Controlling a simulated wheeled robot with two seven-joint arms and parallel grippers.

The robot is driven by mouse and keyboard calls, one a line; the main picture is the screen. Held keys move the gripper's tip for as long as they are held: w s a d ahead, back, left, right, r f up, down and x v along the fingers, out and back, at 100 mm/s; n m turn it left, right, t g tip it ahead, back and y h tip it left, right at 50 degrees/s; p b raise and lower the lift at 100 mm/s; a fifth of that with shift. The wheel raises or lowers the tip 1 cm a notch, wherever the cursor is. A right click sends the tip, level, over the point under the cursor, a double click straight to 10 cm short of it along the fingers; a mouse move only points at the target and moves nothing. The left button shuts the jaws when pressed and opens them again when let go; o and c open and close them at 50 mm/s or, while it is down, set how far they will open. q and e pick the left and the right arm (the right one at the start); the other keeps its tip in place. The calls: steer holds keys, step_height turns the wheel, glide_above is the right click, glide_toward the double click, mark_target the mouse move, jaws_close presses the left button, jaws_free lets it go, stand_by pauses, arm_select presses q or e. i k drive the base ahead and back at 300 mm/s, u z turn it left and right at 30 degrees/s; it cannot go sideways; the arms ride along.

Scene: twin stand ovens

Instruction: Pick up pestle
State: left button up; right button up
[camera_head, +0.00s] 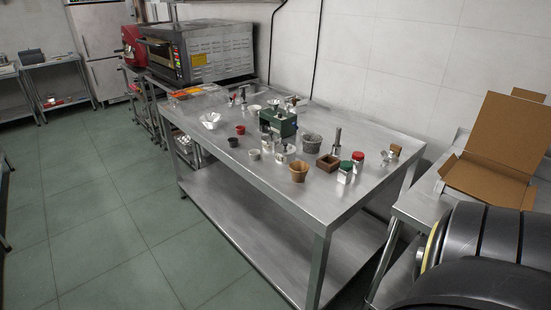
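I cannot pick out the pestle with certainty. A grey speckled cup (312,143), mortar-like, stands on the steel table (215,160). To its right stands an upright grey metal piece with a narrow handle (337,141), which could be a pestle or another tool. Other thin upright pieces (243,96) stand near the table's far left end, too small to tell. Neither gripper is in view, and nothing on the table is being held.
A green machine (278,122), a brown pot (299,171), a wooden box (327,163) and lidded jars (345,172) crowd the tabletop. An oven (200,52) stands behind. A cardboard box (497,150) lies right. The front table strip and green floor (90,220) are clear.

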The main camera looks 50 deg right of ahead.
mark_target(339, 129)
steer(key=u, duration=0.3)
steer(key=k, duration=0.1)
steer(key=z, duration=2.05)
